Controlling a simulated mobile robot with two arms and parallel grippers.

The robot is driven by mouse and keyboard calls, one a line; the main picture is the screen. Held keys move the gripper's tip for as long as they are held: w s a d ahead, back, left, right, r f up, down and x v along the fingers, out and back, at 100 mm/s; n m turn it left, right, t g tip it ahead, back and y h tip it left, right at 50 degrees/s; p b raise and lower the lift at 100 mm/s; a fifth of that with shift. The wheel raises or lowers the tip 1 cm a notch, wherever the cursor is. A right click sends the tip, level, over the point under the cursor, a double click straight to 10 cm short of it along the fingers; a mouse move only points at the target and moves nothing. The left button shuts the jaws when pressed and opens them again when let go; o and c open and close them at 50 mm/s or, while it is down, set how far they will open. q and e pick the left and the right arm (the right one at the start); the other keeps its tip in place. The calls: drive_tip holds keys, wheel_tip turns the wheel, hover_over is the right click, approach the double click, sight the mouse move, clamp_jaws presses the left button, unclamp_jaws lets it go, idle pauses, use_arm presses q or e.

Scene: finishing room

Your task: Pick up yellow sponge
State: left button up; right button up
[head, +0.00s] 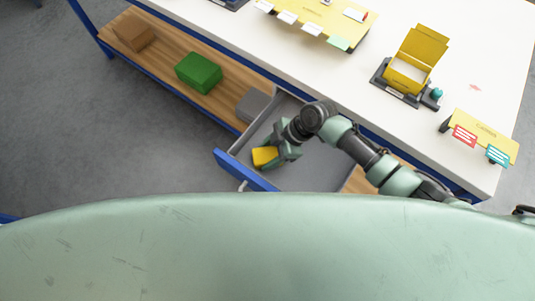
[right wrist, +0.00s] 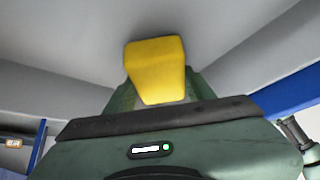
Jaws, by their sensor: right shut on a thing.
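The yellow sponge (head: 264,156) is in the open grey drawer (head: 322,172) below the white table, in the head view. My right gripper (head: 272,153) reaches down into the drawer and is shut on the sponge. In the right wrist view the sponge (right wrist: 156,68) sticks out beyond the gripper (right wrist: 158,97), with the grey drawer interior behind it. I cannot tell whether the sponge touches the drawer floor. My left gripper is not in view.
The drawer's blue front (head: 243,170) is at its lower left. The wooden shelf (head: 165,62) holds a green box (head: 199,71), a brown box (head: 134,33) and a grey box (head: 253,105). On the white tabletop (head: 385,38) stand a yellow open box (head: 412,64) and sign boards.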

sight(268, 154)
wheel_tip(268, 154, up, 20)
drive_tip(key=b, duration=0.1)
drive_tip(key=shift+f, duration=0.2)
